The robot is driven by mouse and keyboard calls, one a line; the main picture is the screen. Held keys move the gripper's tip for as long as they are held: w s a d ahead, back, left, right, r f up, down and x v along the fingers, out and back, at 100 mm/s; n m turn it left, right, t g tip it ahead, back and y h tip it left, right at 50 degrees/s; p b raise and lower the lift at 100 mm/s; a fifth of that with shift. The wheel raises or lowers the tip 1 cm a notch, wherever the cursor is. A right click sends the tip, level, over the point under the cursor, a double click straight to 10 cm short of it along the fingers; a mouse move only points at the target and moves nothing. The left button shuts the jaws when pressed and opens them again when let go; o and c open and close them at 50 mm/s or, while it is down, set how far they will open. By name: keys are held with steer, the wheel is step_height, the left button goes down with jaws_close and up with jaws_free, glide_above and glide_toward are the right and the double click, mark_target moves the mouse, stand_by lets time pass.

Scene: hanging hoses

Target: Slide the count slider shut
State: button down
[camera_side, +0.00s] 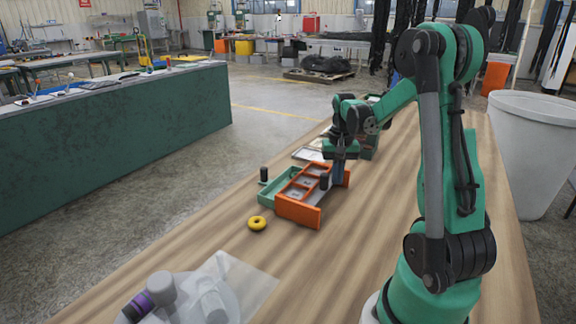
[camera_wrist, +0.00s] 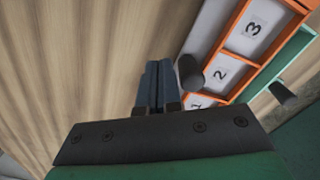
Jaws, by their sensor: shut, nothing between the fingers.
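The count slider appears to be the orange-framed unit (camera_side: 298,212) on the table, with numbered windows 1, 2 and 3 in the wrist view (camera_wrist: 228,52). A grey panel (camera_wrist: 205,28) lies along its number row and bears a dark upright knob (camera_wrist: 188,70), which also shows in the side view (camera_side: 324,182). My gripper (camera_side: 338,180) points down at the far right side of the orange unit. Its fingers (camera_wrist: 159,68) are shut and empty, just left of the knob in the wrist view. I cannot tell whether they touch it.
A green tray (camera_side: 272,193) with its own dark knob (camera_side: 263,173) adjoins the orange unit; this second knob shows in the wrist view (camera_wrist: 283,92). A yellow ring (camera_side: 257,223) lies in front. A pale tray (camera_side: 308,152) lies behind. Bare wood lies right of the unit.

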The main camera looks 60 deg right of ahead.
steer(key=shift+s, duration=0.15)
step_height(320, 180, up, 7)
stand_by(0.7)
steer(key=w+a+n+t, duration=0.2)
steer(key=a+n, duration=0.4)
steer(key=a, duration=0.7)
steer(key=w+a+n+t, duration=0.2)
steer(key=a+n+t, duration=0.3)
steer(key=a, duration=0.8)
steer(key=shift+n, duration=0.5)
